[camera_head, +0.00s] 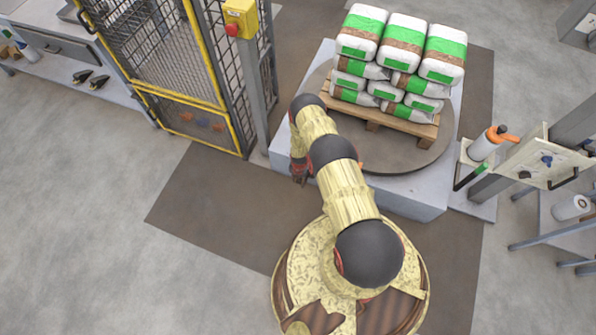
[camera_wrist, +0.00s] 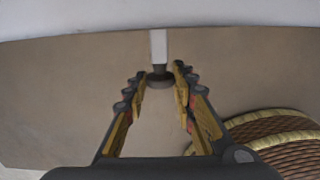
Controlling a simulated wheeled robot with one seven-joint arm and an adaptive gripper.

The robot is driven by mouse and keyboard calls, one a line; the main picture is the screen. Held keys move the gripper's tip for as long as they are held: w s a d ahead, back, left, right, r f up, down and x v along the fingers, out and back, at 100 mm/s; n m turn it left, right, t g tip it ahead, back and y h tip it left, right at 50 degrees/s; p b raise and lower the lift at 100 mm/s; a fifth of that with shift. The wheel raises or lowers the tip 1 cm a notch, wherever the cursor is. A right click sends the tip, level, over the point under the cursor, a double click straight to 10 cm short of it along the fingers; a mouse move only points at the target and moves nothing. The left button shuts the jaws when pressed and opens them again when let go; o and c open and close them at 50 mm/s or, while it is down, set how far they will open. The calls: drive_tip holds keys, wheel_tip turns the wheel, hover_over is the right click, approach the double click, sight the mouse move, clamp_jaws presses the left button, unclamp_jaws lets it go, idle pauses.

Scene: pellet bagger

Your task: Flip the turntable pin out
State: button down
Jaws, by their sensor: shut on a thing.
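The turntable (camera_head: 430,158) is a dark disc on a pale grey base (camera_head: 400,203), carrying a loaded pallet. My gripper (camera_head: 299,175) is low at the near left side of that base, partly hidden by my arm. In the wrist view my gripper (camera_wrist: 161,82) is shut on the turntable pin, with its fingertips on either side of the dark knob end. A light grey bar of the pin (camera_wrist: 158,46) runs from the knob toward the base. The pin is hidden in the head view.
White and green bags (camera_head: 403,32) are stacked on a wooden pallet (camera_head: 372,117). A yellow-framed mesh fence (camera_head: 185,95) stands at left. A stretch-film stand (camera_head: 482,150) and a panel (camera_head: 545,165) are at right. The brown floor mat (camera_head: 215,205) is clear at left.

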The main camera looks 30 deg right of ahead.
drive_tip(key=shift+s+a, duration=0.4)
drive_tip(key=shift+s, duration=0.1)
drive_tip(key=c, duration=1.7)
unclamp_jaws()
drive_tip(key=shift+s+a, duration=0.1)
drive_tip(key=shift+a, duration=0.05)
drive_tip(key=shift+o, duration=1.2)
drive_tip(key=shift+w, duration=0.2)
wheel_tip(320, 180, up, 12)
